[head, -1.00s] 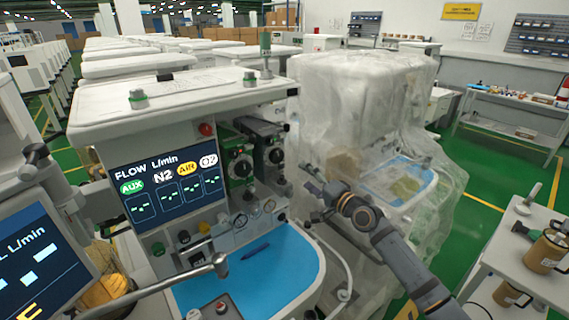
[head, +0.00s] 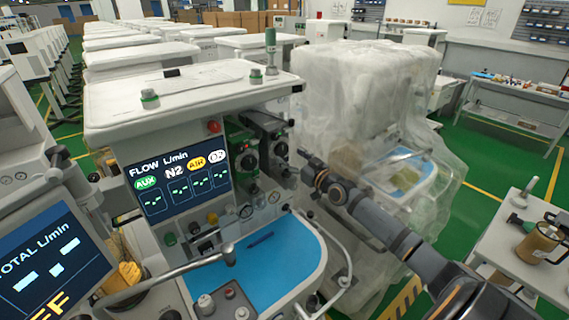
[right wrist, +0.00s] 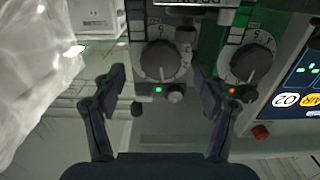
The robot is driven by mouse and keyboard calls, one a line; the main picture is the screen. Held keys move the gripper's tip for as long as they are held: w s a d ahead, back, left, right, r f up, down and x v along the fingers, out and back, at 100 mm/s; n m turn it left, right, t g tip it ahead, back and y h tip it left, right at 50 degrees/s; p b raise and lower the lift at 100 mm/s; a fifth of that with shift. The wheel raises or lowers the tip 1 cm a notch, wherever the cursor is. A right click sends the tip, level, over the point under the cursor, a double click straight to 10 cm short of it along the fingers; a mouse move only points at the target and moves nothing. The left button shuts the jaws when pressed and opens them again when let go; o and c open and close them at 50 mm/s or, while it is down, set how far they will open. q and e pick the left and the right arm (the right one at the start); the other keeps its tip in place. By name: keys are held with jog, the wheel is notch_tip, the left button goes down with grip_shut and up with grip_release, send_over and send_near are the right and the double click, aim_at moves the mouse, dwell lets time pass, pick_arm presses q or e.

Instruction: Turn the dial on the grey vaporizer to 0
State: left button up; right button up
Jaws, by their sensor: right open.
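The grey vaporizer (head: 266,124) is the right one of a pair on the cart in the head view. Its round dark dial (head: 281,149) faces out. In the upside-down right wrist view its dial (right wrist: 160,60) is at the centre, with a green light below it; I cannot read its setting for sure. The green vaporizer (head: 236,130) stands beside it, and its dial shows in the right wrist view (right wrist: 251,62) near a red light. My right gripper (head: 303,157) is open and empty, in front of the grey dial and apart from it. My left gripper is out of view.
A flow screen (head: 178,185) is left of the vaporizers. A blue work surface (head: 275,265) with a pen lies below, edged by a curved rail. A plastic-covered machine (head: 365,100) stands close on the right. A side table (head: 500,250) is at the far right.

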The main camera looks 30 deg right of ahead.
aim_at(283, 151)
jog(key=w, duration=0.2)
jog(key=shift+w, duration=0.3)
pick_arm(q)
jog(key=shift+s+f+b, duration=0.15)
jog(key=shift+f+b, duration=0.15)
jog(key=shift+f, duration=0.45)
pick_arm(e)
jog(key=shift+w+a+r, duration=0.1)
jog(key=shift+w+a, duration=0.05)
jog(key=shift+w, duration=0.3)
jog(key=c, duration=1.1)
jog(key=shift+m, duration=0.7)
jog(key=shift+c, duration=0.3)
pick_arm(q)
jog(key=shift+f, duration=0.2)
pick_arm(e)
jog(key=o, duration=1.2)
jog(key=shift+c, duration=0.2)
